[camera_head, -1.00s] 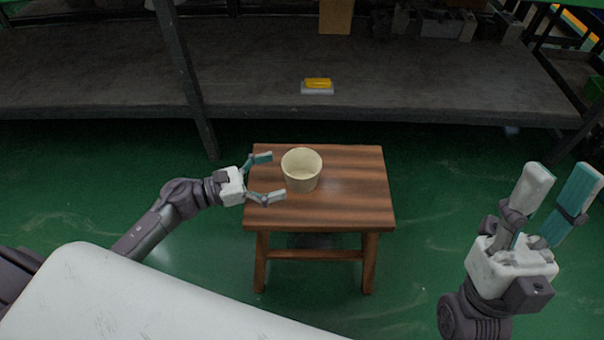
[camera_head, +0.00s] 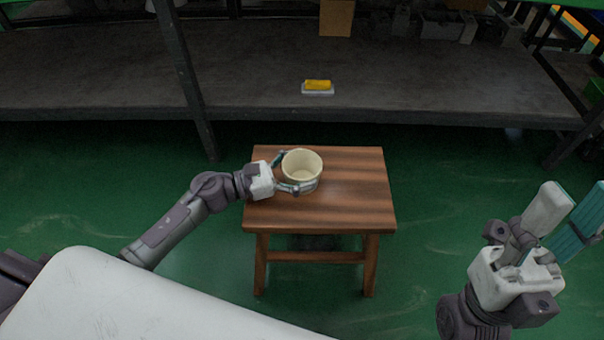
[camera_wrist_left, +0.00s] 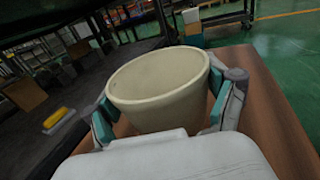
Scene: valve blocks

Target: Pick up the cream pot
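The cream pot (camera_head: 302,166) stands upright on the wooden stool (camera_head: 350,195). My left gripper (camera_head: 288,172) has its two fingers around the pot, one on the far side and one on the near side. In the left wrist view the pot (camera_wrist_left: 160,92) sits between the two teal finger pads, which lie close against its sides. The fingers appear closed in on the pot. The pot's base is hidden in the wrist view. My right gripper (camera_head: 570,208) is open and empty at the right, away from the stool.
A long dark bench (camera_head: 260,70) runs behind the stool. A yellow object (camera_head: 318,85) on a pale base lies on it. The right half of the stool top is bare. Green floor (camera_head: 430,190) is open to the right of the stool.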

